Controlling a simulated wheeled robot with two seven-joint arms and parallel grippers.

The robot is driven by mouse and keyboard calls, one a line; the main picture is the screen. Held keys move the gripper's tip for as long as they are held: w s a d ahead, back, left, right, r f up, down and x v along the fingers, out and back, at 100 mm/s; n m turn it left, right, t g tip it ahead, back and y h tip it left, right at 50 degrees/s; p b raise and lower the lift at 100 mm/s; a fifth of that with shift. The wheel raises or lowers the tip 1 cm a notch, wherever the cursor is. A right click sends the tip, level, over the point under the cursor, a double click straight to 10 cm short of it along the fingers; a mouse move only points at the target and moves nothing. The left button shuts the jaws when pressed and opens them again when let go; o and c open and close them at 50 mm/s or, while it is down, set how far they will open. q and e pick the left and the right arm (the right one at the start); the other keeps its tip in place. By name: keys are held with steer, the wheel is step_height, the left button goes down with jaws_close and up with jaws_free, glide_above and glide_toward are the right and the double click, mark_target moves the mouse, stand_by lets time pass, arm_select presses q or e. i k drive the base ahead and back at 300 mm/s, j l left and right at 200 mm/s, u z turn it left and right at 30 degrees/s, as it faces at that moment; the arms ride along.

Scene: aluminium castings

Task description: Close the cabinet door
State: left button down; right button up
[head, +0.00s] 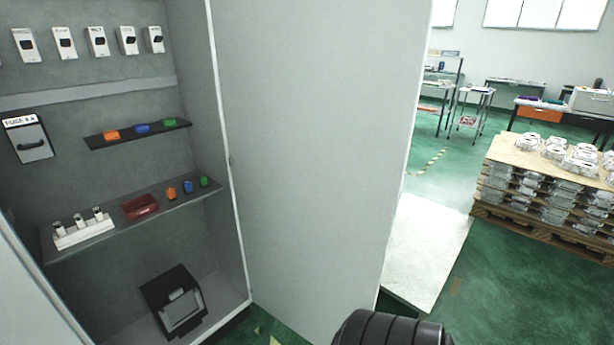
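The cabinet (205,210) stands open at the left of the head view, with its grey interior showing. Its pale door (310,140) is swung wide open and hinged on the right side of the opening; the free edge is at the right of the panel. A black ribbed rounded part (392,330), seemingly of my own arm, shows at the bottom edge, near the lower free edge of the door. I cannot tell whether it touches the door. No gripper fingers are in view.
Inside the cabinet are shelves (140,222) with small coloured parts, a red tray (140,207) and a black device (174,300) on the floor. Right of the door, a pallet of castings (545,190) stands on green floor. Tables (515,88) stand further back.

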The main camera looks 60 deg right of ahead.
mark_target(320, 98)
steer(key=k+l, duration=0.1)
steer(key=l, duration=0.45)
steer(key=k+l, duration=0.1)
steer(key=l, duration=0.45)
steer(key=k+l, duration=0.1)
steer(key=l, duration=0.45)
steer(key=k+l, duration=0.1)
steer(key=l, duration=0.5)
steer(key=k+l, duration=0.1)
steer(key=l, duration=0.45)
steer(key=k+l, duration=0.1)
steer(key=l, duration=0.45)
